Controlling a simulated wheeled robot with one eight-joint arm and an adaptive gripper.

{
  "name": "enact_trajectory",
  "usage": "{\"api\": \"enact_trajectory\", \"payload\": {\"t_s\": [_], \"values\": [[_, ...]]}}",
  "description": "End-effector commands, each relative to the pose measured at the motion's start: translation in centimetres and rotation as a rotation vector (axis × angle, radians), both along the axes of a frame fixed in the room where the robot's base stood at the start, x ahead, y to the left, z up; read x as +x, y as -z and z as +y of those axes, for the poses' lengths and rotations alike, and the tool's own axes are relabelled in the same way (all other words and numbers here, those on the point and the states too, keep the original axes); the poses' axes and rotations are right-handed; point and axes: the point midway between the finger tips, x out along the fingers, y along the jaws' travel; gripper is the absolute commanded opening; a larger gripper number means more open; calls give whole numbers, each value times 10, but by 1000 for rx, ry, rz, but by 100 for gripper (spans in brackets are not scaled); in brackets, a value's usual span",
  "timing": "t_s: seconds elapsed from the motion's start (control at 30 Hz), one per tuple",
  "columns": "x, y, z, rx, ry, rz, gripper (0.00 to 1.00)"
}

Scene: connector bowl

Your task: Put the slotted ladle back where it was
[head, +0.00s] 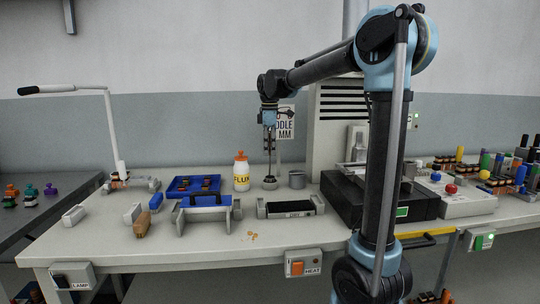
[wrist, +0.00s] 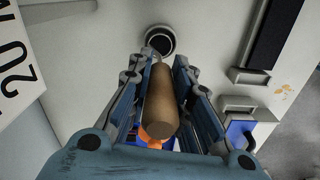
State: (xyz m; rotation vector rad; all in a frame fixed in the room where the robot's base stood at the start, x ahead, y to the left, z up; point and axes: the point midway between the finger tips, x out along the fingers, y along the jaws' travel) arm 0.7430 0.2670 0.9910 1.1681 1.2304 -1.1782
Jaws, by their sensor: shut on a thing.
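My gripper (head: 269,122) points down over the back middle of the bench in the head view. Its fingers (wrist: 162,95) are shut around the brown handle of the slotted ladle (wrist: 160,103) in the wrist view. In the head view the ladle's thin shaft (head: 269,155) hangs upright below the fingers. A grey rounded piece (head: 269,183) is at its lower end, close to the bench top; I cannot tell whether it touches. A grey open pot (head: 297,179) stands just to the right of it. The pot's dark opening (wrist: 160,40) shows beyond the handle in the wrist view.
A flux bottle (head: 241,172) stands close on the left. A blue tray (head: 180,187) and blue-jawed clamp (head: 206,201) lie further left. A black-topped heater (head: 290,207) is in front, and a large black unit (head: 340,195) is at right. A sign hangs on the wall behind.

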Motion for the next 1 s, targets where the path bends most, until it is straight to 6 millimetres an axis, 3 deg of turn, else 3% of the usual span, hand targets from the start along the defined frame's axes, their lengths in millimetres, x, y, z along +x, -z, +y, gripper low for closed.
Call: {"api": "enact_trajectory", "payload": {"t_s": [0.13,0.47,0.5,0.57,1.0], "values": [[0,17,0,0,0,0,0],[0,19,0,0,1,0,0],[0,19,0,0,1,0,24],[0,19,0,0,1,0,37],[0,14,0,0,1,0,39]]}}
